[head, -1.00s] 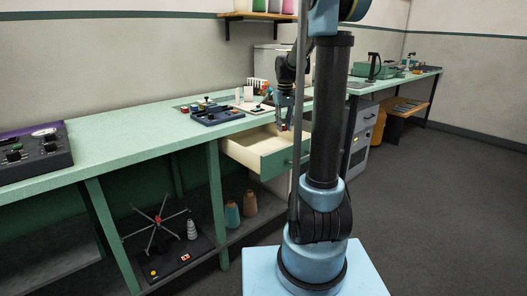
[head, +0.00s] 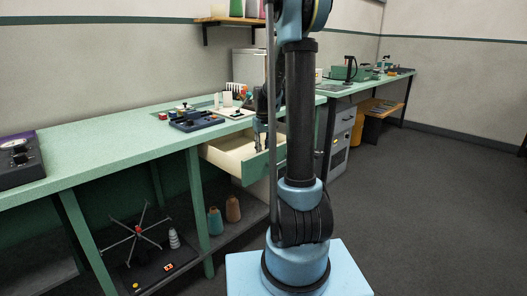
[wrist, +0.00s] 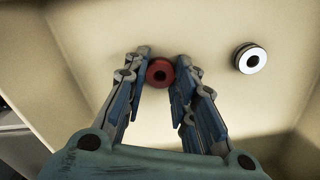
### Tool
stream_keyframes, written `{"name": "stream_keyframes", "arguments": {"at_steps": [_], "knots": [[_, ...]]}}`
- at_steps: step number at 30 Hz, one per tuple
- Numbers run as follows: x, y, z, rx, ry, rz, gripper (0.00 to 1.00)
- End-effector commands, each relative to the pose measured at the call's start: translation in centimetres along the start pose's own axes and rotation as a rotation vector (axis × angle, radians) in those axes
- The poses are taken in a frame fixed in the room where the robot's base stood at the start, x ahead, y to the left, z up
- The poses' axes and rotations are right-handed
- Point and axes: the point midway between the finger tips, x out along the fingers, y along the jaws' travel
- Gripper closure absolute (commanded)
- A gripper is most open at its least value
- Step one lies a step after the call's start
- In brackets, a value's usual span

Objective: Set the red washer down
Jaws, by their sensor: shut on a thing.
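The red washer (wrist: 160,72), a ring with a dark centre, is between the fingertips of my gripper (wrist: 162,60) in the wrist view. My gripper is shut on it, over the pale floor of the open drawer (wrist: 90,55). I cannot tell whether the washer touches that floor. In the head view my gripper (head: 258,141) reaches down into the drawer (head: 265,165) under the green bench, partly behind my arm. The red washer cannot be made out there.
A white washer with a dark centre (wrist: 250,59) lies in the drawer to the right of my gripper. The drawer floor between is bare. A dark blue tray of small parts (head: 197,121) stands on the bench (head: 110,150) above the drawer.

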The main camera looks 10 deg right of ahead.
Motion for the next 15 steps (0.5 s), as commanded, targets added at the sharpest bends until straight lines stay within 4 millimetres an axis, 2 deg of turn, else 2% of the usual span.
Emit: {"name": "stream_keyframes", "arguments": {"at_steps": [9, 10, 12, 15], "knots": [[0.2, 0.06, -0.01, 0.001, 0.0, 0.0, 0.99], [0.24, 0.07, 0.0, 0.001, 0.0, 0.0, 0.73], [0.21, 0.09, 0.01, 0.001, 0.0, 0.0, 0.57], [0.2, 0.12, 0.01, 0.002, 0.0, 0.0, 0.55]]}}
